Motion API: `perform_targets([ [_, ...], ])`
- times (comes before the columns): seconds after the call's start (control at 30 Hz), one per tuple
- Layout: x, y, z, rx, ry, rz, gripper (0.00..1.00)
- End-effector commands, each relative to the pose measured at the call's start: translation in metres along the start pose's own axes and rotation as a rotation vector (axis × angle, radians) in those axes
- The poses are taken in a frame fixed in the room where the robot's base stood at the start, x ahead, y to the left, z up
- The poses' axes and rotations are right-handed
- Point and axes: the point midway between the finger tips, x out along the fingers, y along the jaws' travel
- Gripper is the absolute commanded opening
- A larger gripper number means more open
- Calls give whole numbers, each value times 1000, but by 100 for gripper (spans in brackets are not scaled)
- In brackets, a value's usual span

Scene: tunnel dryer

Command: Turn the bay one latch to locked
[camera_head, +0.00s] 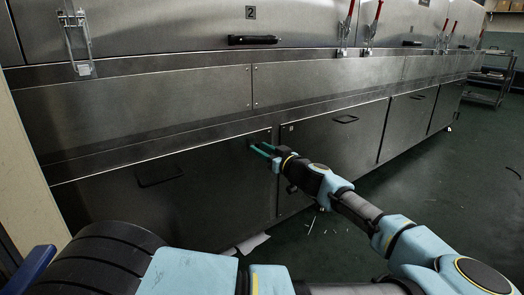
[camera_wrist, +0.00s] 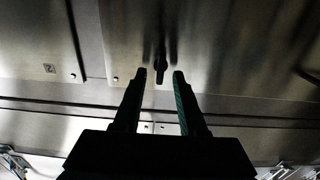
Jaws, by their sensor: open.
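The latch (camera_wrist: 160,68) is a small dark turn-piece on a steel lower door panel (camera_head: 215,185). In the wrist view it stands roughly upright in the picture, between and just beyond my fingertips, and no finger visibly touches it. In the head view my gripper (camera_head: 261,149) points at the upper right corner of that panel, and the latch is too dark and small there to read. My gripper is open and empty, its two green-edged fingers (camera_wrist: 159,74) either side of the latch. No lock marking on the latch can be read.
Black handles sit on this door (camera_head: 160,178) and on the door to its right (camera_head: 345,119). Above are upper doors with red-handled clamps (camera_head: 345,30) and a plate marked 2 (camera_head: 251,12).

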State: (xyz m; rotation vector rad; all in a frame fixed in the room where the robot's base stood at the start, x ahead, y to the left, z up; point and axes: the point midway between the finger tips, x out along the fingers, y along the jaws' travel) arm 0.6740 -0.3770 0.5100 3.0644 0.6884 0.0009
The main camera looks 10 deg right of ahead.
Motion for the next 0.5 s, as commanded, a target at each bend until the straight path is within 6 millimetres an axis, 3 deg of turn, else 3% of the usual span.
perform_targets([
  [0.07,0,0,0,0,0,0,40],
  [0.4,0,0,0,0,0,0,2],
  [0.5,0,0,0,0,0,0,0],
])
